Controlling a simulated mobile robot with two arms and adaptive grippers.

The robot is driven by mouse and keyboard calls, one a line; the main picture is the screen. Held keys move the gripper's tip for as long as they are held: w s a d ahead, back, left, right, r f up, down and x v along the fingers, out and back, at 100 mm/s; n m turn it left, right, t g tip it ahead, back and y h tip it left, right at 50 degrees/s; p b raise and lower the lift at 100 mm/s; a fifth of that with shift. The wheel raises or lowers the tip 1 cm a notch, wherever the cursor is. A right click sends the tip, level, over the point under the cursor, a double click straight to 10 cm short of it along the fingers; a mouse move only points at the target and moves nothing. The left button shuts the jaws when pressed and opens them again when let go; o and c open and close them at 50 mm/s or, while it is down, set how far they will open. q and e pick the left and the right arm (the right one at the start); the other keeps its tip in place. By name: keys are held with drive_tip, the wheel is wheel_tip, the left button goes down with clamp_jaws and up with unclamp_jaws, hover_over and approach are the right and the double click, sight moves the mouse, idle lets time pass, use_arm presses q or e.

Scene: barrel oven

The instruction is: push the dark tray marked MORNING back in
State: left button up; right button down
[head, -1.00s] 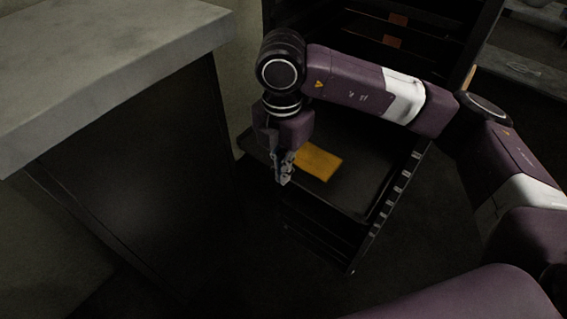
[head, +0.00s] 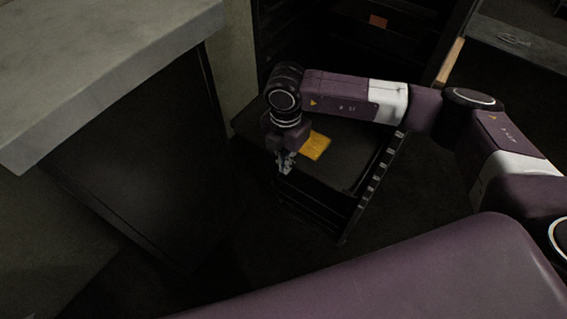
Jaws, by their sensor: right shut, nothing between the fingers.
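A dark tray (head: 345,172) with a yellow-orange patch (head: 316,146) on it lies flat at the top of a low dark rack. No lettering can be read, so I cannot confirm the MORNING mark. My right gripper (head: 285,168) points down at the tray's near left edge, fingers shut and empty. Whether it touches the tray edge cannot be told. The gripper and wrist hide part of the patch and the tray's left side. My left gripper is not in view.
The rack's slotted side (head: 372,185) stands right of the tray. A grey-topped counter (head: 100,65) with a dark front is close on the left. A tall dark shelf unit (head: 345,45) stands behind. Dark floor is open in front of the rack.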

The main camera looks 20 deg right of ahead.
sight(327, 119)
drive_tip(key=w+d+b, duration=0.2)
drive_tip(key=d, duration=0.1)
drive_tip(key=w+d+b, duration=0.2)
drive_tip(key=d, duration=0.1)
drive_tip(key=w+d+b, duration=0.2)
drive_tip(key=w+b, duration=0.1)
drive_tip(key=shift+d+f, duration=0.35)
drive_tip(key=shift+d, duration=0.05)
drive_tip(key=w+d+b, duration=0.1)
drive_tip(key=w+d, duration=0.1)
drive_tip(key=w+d+b, duration=0.1)
drive_tip(key=w+d, duration=0.1)
drive_tip(key=d, duration=0.1)
drive_tip(key=w+d+b, duration=0.2)
drive_tip(key=d, duration=0.1)
drive_tip(key=shift+w+r, duration=0.1)
drive_tip(key=shift+r, duration=0.25)
drive_tip(key=shift+w+d, duration=0.15)
drive_tip(key=shift+d, duration=0.25)
